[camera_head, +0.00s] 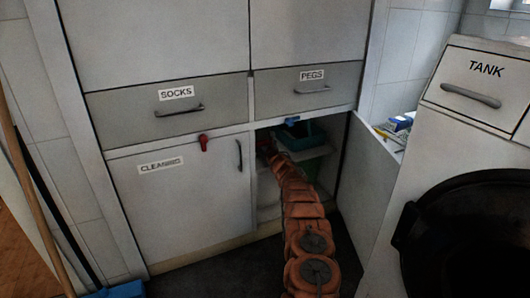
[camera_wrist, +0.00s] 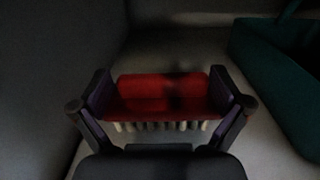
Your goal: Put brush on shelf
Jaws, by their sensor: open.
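The red brush (camera_wrist: 162,92), with a row of pale bristles along its lower side, lies between the two fingers of my gripper (camera_wrist: 163,98) in the wrist view. The fingers are open, one at each end of the brush; whether they touch it is too dark to tell. The brush appears to be on or just above a pale shelf surface (camera_wrist: 180,50). In the head view my arm reaches into the open cabinet under the PEGS drawer, where a pale shelf (camera_head: 312,153) shows. My gripper and the brush cannot be made out clearly there.
A teal container (camera_head: 303,136) stands inside the cabinet; it also shows right of the brush in the wrist view (camera_wrist: 270,75). The cabinet door (camera_head: 365,185) is open at the right. The CLEANING door (camera_head: 185,205) is shut. A white TANK unit (camera_head: 480,110) stands at right.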

